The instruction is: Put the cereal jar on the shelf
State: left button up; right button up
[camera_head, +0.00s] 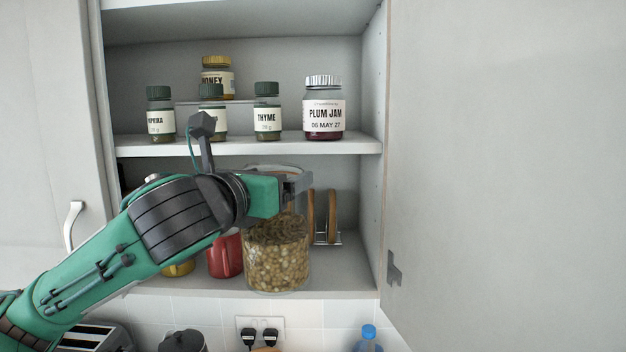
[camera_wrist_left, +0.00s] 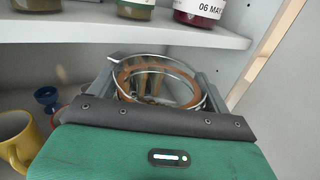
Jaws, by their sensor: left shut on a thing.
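The cereal jar (camera_head: 277,258) is clear glass, filled with brownish pieces, and upright at the front of the cabinet's lower shelf (camera_head: 345,268). Its base overlaps the shelf's front edge in the head view, and I cannot tell whether it touches the shelf. My left gripper (camera_head: 292,187) is shut on the jar near its top. In the left wrist view, the jar's round top with an orange ring (camera_wrist_left: 160,82) sits between the fingers of the left gripper (camera_wrist_left: 158,92). My right gripper is not in view.
The upper shelf (camera_head: 360,146) holds spice jars, honey and plum jam (camera_head: 323,108). A red mug (camera_head: 226,257) and a yellow mug (camera_wrist_left: 17,138) stand left of the jar; a rack (camera_head: 327,238) is behind it. The open door (camera_head: 500,160) bounds the right. Shelf right of the jar is clear.

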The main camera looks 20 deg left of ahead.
pick_arm(q)
jog(key=w+d+f+p, duration=0.1)
jog(key=w+f+p, duration=0.2)
jog(key=w+p, duration=0.3)
jog(key=w, duration=0.5)
jog(key=shift+f, duration=0.15)
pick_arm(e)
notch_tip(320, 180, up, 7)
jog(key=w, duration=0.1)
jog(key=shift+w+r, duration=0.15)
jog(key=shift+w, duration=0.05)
pick_arm(q)
jog(key=shift+d, duration=0.1)
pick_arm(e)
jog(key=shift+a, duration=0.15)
pick_arm(q)
jog(key=o, duration=2)
jog(key=shift+f, duration=0.15)
jog(key=shift+s, duration=0.1)
